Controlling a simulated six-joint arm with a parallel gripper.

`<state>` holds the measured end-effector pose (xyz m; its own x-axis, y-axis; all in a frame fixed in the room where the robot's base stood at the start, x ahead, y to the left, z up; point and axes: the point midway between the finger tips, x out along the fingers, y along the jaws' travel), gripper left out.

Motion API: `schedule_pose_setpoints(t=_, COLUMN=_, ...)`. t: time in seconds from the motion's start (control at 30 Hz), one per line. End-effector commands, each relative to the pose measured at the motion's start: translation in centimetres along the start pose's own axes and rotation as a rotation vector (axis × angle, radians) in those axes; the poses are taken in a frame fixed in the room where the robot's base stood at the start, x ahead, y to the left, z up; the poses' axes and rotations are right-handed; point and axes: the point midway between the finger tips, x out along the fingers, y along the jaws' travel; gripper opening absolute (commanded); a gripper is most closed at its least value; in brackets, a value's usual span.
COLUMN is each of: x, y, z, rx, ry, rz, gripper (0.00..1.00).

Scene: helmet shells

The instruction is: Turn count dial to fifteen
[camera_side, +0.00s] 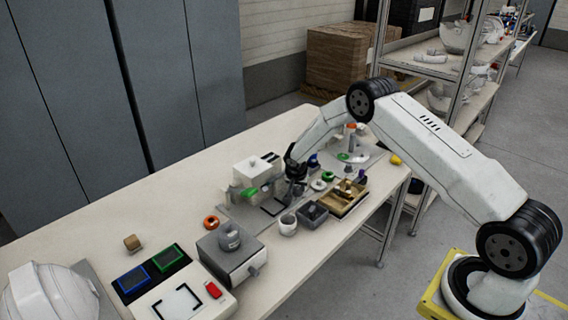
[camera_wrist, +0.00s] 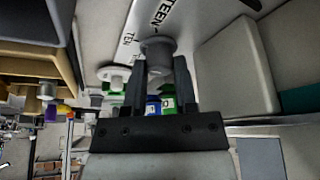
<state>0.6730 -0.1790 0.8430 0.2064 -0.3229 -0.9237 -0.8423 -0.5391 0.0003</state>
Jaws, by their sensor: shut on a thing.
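In the wrist view a round grey dial knob (camera_wrist: 158,46) sits between the two dark fingers of my gripper (camera_wrist: 160,75), which is shut on it. Beside the knob is a pale panel (camera_wrist: 195,12) with dark printing. I can read "TEEN" and "TEN" there; the rest is cut off or hidden. The knob's pointer cannot be made out. In the side view my gripper (camera_side: 295,172) is low over the middle of the bench, beside a white box (camera_side: 257,167), and it hides the dial.
On the bench (camera_side: 150,215), a brown tray (camera_side: 343,200), a grey bin (camera_side: 312,213) and a white cup (camera_side: 288,225) stand close to my gripper. A grey box (camera_side: 230,255), a red button (camera_side: 214,290) and a white helmet shell (camera_side: 48,293) are at the near left.

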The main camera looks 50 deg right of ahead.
Motion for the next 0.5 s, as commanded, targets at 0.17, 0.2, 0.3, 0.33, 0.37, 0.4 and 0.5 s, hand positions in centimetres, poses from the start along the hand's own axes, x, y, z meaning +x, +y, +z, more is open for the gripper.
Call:
schedule_pose_setpoints(t=0.17, x=0.02, y=-0.12, z=0.05, rx=0.139, ry=0.0, rz=0.059, gripper=0.0)
schedule_pose_setpoints(t=0.2, x=0.01, y=-0.15, z=0.04, rx=0.171, ry=0.0, rz=0.071, gripper=0.0)
schedule_pose_setpoints(t=0.3, x=-0.01, y=-0.17, z=0.03, rx=0.244, ry=0.0, rz=0.102, gripper=0.0)
schedule_pose_setpoints(t=0.33, x=-0.01, y=-0.2, z=0.01, rx=0.264, ry=0.0, rz=0.109, gripper=0.0)
schedule_pose_setpoints(t=0.37, x=0.0, y=-0.19, z=0.02, rx=0.283, ry=0.0, rz=0.117, gripper=0.0)
schedule_pose_setpoints(t=0.4, x=0.02, y=-0.18, z=0.04, rx=0.305, ry=-0.001, rz=0.127, gripper=0.0)
schedule_pose_setpoints(t=0.5, x=0.01, y=-0.19, z=0.0, rx=0.352, ry=0.0, rz=0.146, gripper=0.0)
